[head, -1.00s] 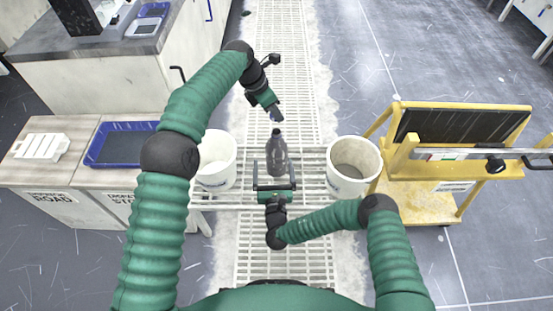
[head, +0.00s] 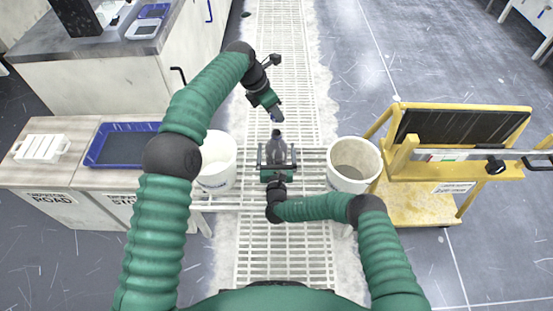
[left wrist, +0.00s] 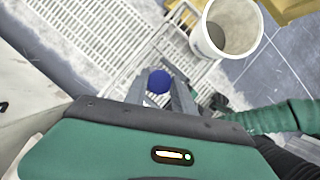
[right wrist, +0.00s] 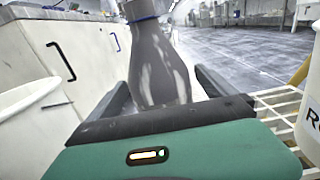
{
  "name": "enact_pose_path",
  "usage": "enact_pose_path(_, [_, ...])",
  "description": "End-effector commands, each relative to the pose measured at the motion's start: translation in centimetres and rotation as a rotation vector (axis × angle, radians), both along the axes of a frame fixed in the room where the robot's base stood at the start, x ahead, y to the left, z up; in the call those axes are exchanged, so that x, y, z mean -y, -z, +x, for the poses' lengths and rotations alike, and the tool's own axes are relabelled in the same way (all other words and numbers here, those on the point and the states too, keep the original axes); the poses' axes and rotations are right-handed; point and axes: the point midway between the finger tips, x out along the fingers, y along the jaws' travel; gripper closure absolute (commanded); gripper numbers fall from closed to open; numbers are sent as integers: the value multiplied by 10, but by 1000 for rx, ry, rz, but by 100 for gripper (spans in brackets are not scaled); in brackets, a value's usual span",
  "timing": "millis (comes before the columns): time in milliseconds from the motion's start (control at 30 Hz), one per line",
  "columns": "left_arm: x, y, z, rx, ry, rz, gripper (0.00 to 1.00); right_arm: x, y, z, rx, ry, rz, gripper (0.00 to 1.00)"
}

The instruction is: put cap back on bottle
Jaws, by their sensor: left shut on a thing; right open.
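A grey bottle (head: 277,147) stands over the middle of the white grating rack. It also shows upright in the right wrist view (right wrist: 160,65), with a blue ring on its neck and its top cut off. My right gripper (head: 277,160) is open, with one finger on each side of the bottle; contact cannot be told. My left gripper (head: 276,117) is shut on a blue cap (left wrist: 159,81), just beyond and above the bottle's mouth in the head view. In the left wrist view the cap sits between the fingertips, and the bottle is not clearly seen.
White buckets stand left (head: 218,176) and right (head: 353,165) of the bottle. A yellow stand (head: 420,200) is at the right. A blue tray (head: 98,162) and a white rack (head: 38,148) lie on the left bench. The grated walkway behind is clear.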

Motion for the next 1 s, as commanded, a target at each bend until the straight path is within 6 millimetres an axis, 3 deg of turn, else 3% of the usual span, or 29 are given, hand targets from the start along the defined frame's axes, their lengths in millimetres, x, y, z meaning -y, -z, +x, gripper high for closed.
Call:
enact_pose_path(200, [0, 0, 0, 0, 0, 0, 100, 0, 0, 27, 1, 0, -1, 4])
enact_pose_path(567, [0, 0, 0, 0, 0, 0, 100, 0, 0, 32, 0, -1, 1, 5])
enact_pose_path(1000, [0, 0, 0, 0, 0, 0, 100, 0, 0, 32, 0, 0, 0, 63])
